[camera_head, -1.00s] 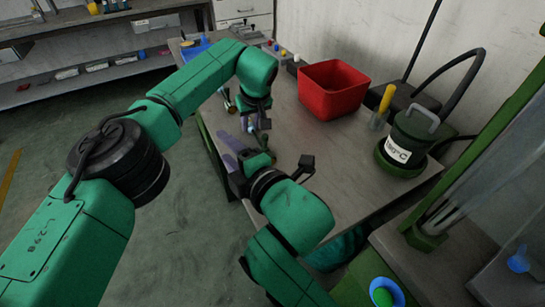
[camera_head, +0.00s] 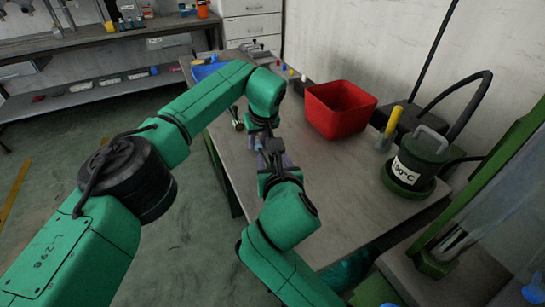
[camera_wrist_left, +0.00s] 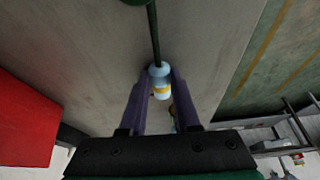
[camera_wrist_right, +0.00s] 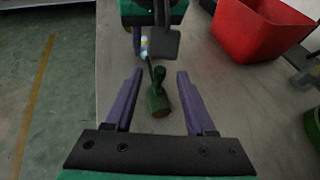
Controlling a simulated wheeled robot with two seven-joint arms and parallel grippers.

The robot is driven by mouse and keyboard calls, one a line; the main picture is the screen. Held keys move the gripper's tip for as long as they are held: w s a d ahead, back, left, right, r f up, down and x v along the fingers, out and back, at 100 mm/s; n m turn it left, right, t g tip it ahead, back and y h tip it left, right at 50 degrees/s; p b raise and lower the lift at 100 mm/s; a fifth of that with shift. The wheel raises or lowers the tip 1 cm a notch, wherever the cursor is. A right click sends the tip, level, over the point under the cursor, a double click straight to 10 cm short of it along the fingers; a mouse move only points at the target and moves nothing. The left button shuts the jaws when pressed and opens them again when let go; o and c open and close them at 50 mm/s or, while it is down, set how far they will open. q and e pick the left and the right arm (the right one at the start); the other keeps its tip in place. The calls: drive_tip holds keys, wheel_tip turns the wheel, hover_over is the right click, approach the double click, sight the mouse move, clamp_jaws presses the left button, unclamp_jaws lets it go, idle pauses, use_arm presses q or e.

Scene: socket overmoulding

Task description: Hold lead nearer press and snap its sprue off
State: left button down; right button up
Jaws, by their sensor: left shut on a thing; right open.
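My left gripper (camera_head: 264,132) reaches over the table's left part. In the left wrist view its purple fingers (camera_wrist_left: 160,85) are shut on a pale blue and yellow lead end (camera_wrist_left: 158,72). A thin dark green stem (camera_wrist_left: 153,35) runs up from it. In the right wrist view a green cylindrical piece (camera_wrist_right: 158,98), apparently the sprue, lies between the open purple fingers of my right gripper (camera_wrist_right: 160,76), with gaps on both sides. The right gripper (camera_head: 275,166) faces the left one closely in the head view, where the fingers hide the lead.
A red bin (camera_head: 340,110) stands on the table (camera_head: 335,185) to the right. A green pot (camera_head: 418,160) marked in °C and a yellow-handled tool (camera_head: 390,125) stand farther right. Another small part (camera_head: 238,122) shows at the table's left edge. The table's middle is clear.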

drive_tip(key=shift+x, duration=1.55)
clamp_jaws()
drive_tip(key=shift+r, duration=0.1)
idle(0.9)
